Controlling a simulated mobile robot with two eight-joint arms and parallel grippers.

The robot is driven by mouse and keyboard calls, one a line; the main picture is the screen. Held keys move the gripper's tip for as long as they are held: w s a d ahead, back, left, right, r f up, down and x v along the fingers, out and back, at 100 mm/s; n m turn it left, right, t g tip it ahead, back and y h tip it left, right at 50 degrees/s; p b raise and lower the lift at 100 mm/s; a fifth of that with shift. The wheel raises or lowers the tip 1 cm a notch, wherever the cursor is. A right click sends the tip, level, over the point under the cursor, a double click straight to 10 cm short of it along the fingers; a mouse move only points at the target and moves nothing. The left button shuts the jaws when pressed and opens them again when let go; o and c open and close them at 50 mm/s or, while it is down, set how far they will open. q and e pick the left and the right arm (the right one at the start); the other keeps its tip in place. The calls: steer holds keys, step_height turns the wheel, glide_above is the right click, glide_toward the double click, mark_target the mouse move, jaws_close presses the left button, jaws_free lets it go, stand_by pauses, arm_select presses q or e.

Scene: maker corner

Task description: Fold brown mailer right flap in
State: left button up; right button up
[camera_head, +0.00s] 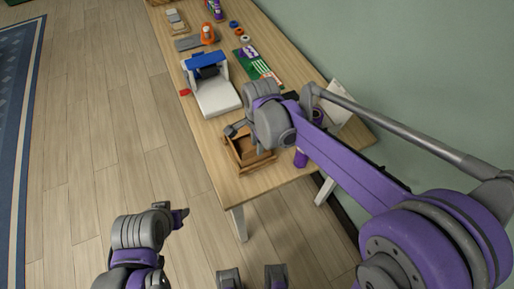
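The brown mailer (257,160) is a small open box near the table's front end, with its dark inside showing and a flap edge standing out on its lower side. My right arm reaches over it from the right and hides its upper right part. My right gripper (236,128) is at the mailer's upper left edge; whether it touches the box, and whether its fingers are apart, I cannot tell. My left gripper (180,215) is over the floor, left of the table and away from the mailer; its finger gap does not show clearly.
The wooden table (285,175) runs away along the green wall. A white and blue machine (212,92) stands behind the mailer. A purple cylinder (300,158) stands right of it. A green mat (260,66) and an orange tool (208,34) lie farther back.

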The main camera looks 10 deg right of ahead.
steer(key=shift+w+f, duration=0.1)
steer(key=shift+f, duration=1.3)
jaws_close()
stand_by(0.4)
